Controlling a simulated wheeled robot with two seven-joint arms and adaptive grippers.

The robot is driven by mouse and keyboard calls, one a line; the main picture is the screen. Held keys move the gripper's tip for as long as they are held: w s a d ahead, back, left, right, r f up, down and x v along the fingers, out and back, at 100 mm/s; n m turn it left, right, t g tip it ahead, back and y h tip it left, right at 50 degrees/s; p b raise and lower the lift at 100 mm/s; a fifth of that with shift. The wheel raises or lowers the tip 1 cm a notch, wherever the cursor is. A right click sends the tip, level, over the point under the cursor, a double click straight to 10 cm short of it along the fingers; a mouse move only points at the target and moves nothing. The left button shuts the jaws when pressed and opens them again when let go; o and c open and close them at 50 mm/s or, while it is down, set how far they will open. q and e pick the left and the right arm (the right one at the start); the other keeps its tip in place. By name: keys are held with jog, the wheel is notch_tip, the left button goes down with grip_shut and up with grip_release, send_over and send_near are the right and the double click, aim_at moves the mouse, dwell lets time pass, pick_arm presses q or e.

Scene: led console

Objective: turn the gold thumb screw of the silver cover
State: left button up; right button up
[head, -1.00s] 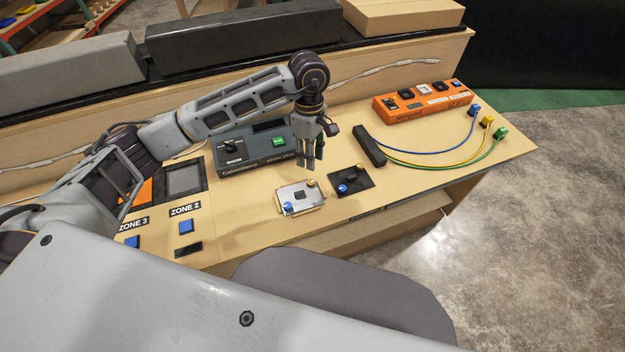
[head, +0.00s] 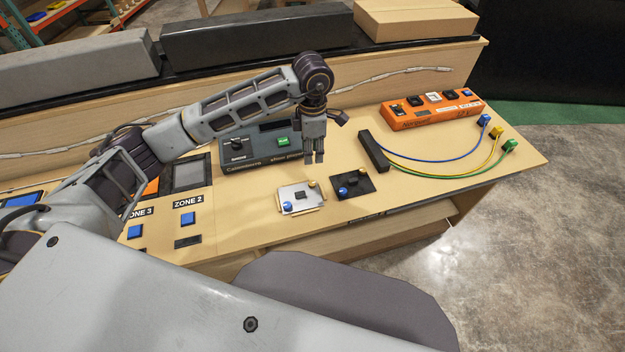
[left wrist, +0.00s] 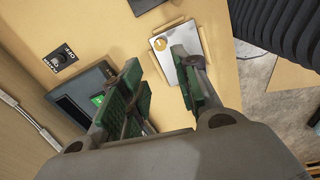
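The silver cover (head: 295,192) lies flat on the console top, with a gold thumb screw (head: 312,184) at its far right corner and a blue thumb screw (head: 287,207) at its near left corner. My left gripper (head: 315,159) hangs fingers down, above and behind the silver cover, apart from it. In the left wrist view its green-padded fingers (left wrist: 158,98) are open with nothing between them. The gold screw (left wrist: 160,44) shows there beyond the fingertips, on the silver cover (left wrist: 182,62), which the right-hand finger partly hides. My right gripper is not in view.
A black cover (head: 366,183) with blue and gold screws lies to the right. A dark grey box (head: 255,155) with a knob and green button stands behind my gripper. A black bar (head: 373,151), cables and an orange box (head: 430,113) are further right.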

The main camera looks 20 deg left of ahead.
aim_at(312, 182)
pick_arm(q)
jog(key=shift+f, duration=0.1)
dwell(0.3)
notch_tip(312, 182, down, 14)
jog(key=shift+r, duration=0.25)
jog(key=shift+f+p, duration=0.1)
jog(key=shift+p, duration=0.2)
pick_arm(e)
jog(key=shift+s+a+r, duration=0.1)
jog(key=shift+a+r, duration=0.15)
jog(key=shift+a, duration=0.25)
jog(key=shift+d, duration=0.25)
pick_arm(q)
grip_shut()
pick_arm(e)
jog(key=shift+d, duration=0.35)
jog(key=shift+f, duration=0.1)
